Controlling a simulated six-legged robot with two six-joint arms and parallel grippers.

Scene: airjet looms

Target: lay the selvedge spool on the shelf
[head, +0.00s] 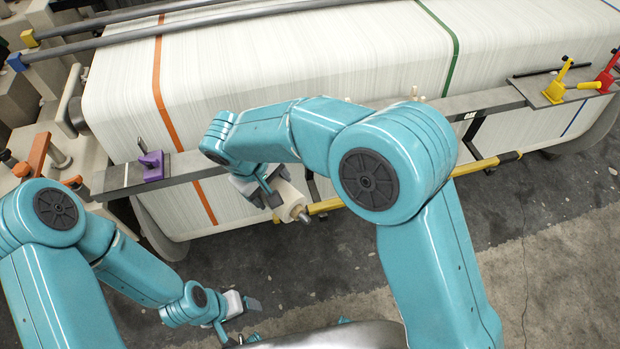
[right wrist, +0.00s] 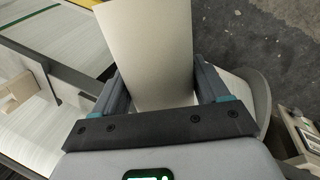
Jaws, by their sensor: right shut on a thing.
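A cream selvedge spool (head: 291,203) with a pale metal-looking tip is held in my right gripper (head: 268,190), in front of the loom. In the right wrist view the spool (right wrist: 152,60) fills the space between the two fingers, and my right gripper (right wrist: 160,95) is shut on it. The grey ledge (head: 490,99) along the loom front, which looks like the shelf, runs behind my right arm; the spool is apart from it. My left gripper (head: 240,318) is low at the left, its fingers apart and empty.
A purple clamp (head: 152,165) sits on the ledge's left part, yellow (head: 557,84) and red (head: 607,73) ones at the right. A small cream piece (head: 414,93) shows beside my right arm. A yellow bar (head: 487,163) runs below the ledge. The dark floor (head: 320,260) is open.

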